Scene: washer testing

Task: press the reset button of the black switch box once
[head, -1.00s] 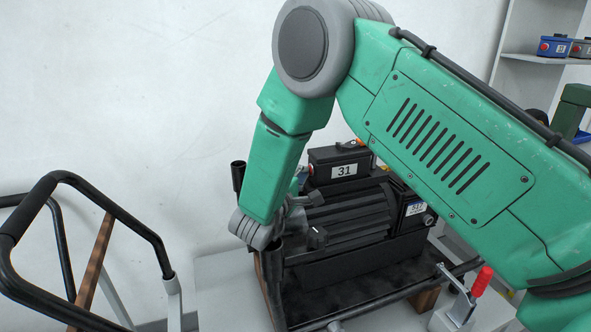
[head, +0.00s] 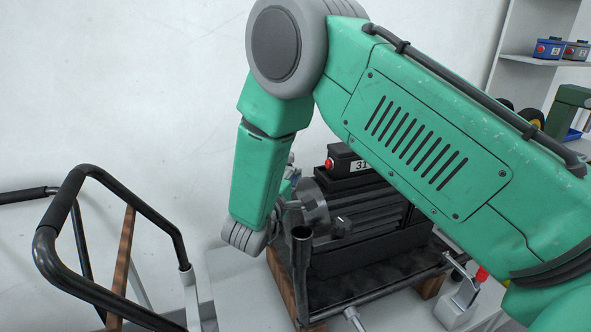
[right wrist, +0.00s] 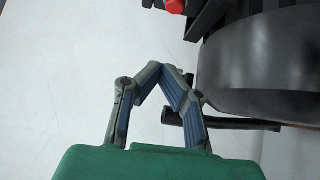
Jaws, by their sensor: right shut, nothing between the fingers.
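The black switch box (head: 346,154) marked 31 sits on top of a dark ribbed motor (head: 370,213). A red button (head: 329,164) is on its left end; the right part of the box is hidden behind my right arm. The red button also shows at the top edge of the right wrist view (right wrist: 175,6). My right gripper (head: 290,172) is left of the box, partly hidden by my forearm and apart from the button. In the right wrist view my right gripper (right wrist: 170,78) is shut and empty, with the button beyond its fingertips. My left gripper is not in view.
A black tube frame (head: 303,250) and a red-handled clamp (head: 462,295) surround the motor on the light table. A black-railed cart (head: 95,180) stands at left. Other switch boxes (head: 549,48) are on a shelf at upper right. The wall area left of my arm is clear.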

